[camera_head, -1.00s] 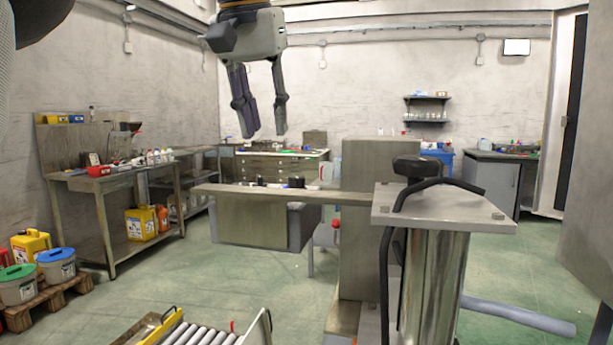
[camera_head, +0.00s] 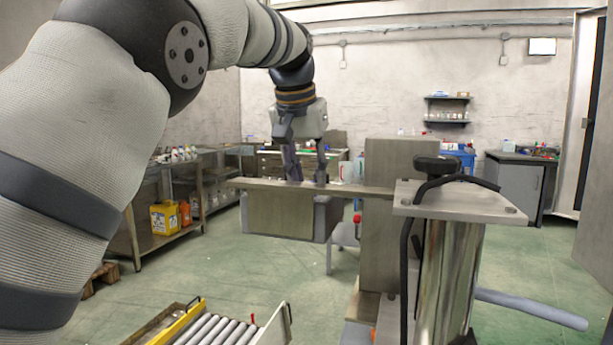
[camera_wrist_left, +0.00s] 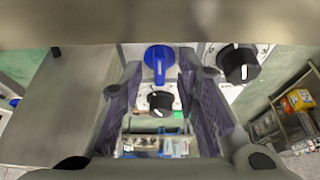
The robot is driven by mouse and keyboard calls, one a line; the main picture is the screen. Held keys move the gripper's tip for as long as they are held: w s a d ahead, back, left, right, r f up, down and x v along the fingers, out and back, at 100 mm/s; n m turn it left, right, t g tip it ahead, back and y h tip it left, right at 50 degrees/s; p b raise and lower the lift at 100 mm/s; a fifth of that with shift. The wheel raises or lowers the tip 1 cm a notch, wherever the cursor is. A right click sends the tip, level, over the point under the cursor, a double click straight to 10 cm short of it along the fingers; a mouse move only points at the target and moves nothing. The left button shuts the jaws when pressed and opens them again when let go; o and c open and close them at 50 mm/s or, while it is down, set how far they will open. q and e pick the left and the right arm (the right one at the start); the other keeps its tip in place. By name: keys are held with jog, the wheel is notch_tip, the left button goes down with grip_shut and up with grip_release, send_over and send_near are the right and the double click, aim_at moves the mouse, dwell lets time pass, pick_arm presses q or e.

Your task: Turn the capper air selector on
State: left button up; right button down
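The wrist view shows a blue knob (camera_wrist_left: 159,60) with a white mark, on a pale panel just beyond and between my left fingertips. A black knob (camera_wrist_left: 238,63) with a white mark is to its right, and another black knob (camera_wrist_left: 160,102) shows lower, between the fingers. No label is readable, so I cannot tell which is the capper air selector. My left gripper (camera_head: 306,178) is open and empty, fingers pointing down at the long bar (camera_head: 260,185) in the head view; it also shows in the wrist view (camera_wrist_left: 160,70). The head view does not show the knobs clearly. My right gripper is out of view.
A beige edge (camera_wrist_left: 160,22) crosses the top of the wrist view, close to the fingertips. In the head view a tall grey block (camera_head: 400,230) and a metal cylinder under a plate (camera_head: 455,200) stand right of the gripper. A roller conveyor (camera_head: 215,330) lies below.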

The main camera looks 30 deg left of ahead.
pick_arm(q)
grip_shut()
jog(key=shift+w+d+n+g+y, duration=0.1)
jog(key=shift+n+g+y, duration=0.3)
jog(key=shift+n, duration=1.05)
jog(key=shift+w+n+g+y, duration=0.15)
jog(key=shift+n+y, duration=0.45)
jog(key=shift+n, duration=0.85)
jog(key=shift+s, duration=0.15)
jog(key=shift+n, duration=0.3)
grip_release()
